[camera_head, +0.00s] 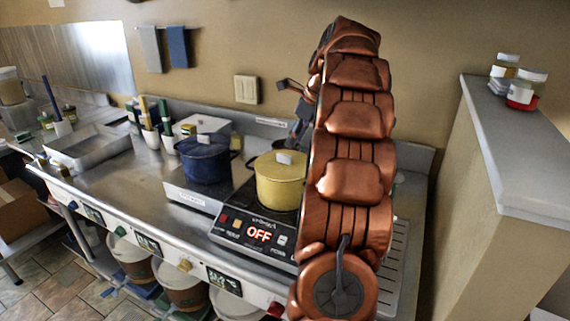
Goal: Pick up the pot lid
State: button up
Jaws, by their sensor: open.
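A yellow pot (280,188) stands on the black cooktop, with a matching yellow pot lid (268,164) on top and a pale block-shaped knob. Left of it, a dark blue pot (205,165) has a blue lid (190,148) on it, also with a pale knob. My copper-coloured arm rises in front of the yellow pot's right side. My gripper (292,108) shows in part, at the left of the arm's upper end, above and behind the yellow pot. It is open and apart from both lids. The arm hides some of it.
The cooktop (250,233) display reads OFF. Left on the steel counter (130,185) are a metal tray (88,150) and containers holding utensils. Lidded jars (525,88) stand on a ledge (515,140) at the right. Buckets (183,290) sit below the counter.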

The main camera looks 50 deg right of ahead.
aim_at(284, 155)
jog(key=shift+w+f, duration=0.25)
jog(key=shift+f, duration=0.4)
jog(key=shift+w+a+f+p, duration=0.2)
jog(key=shift+w+f+p, duration=0.15)
jog(key=shift+f, duration=0.1)
jog(key=shift+w+a+f+p, duration=0.15)
jog(key=shift+w+f+p, duration=0.05)
jog(key=shift+f+p, duration=0.2)
jog(key=shift+p+x, duration=0.3)
jog(key=shift+x, duration=1.3)
jog(key=shift+r, duration=0.1)
grip_shut()
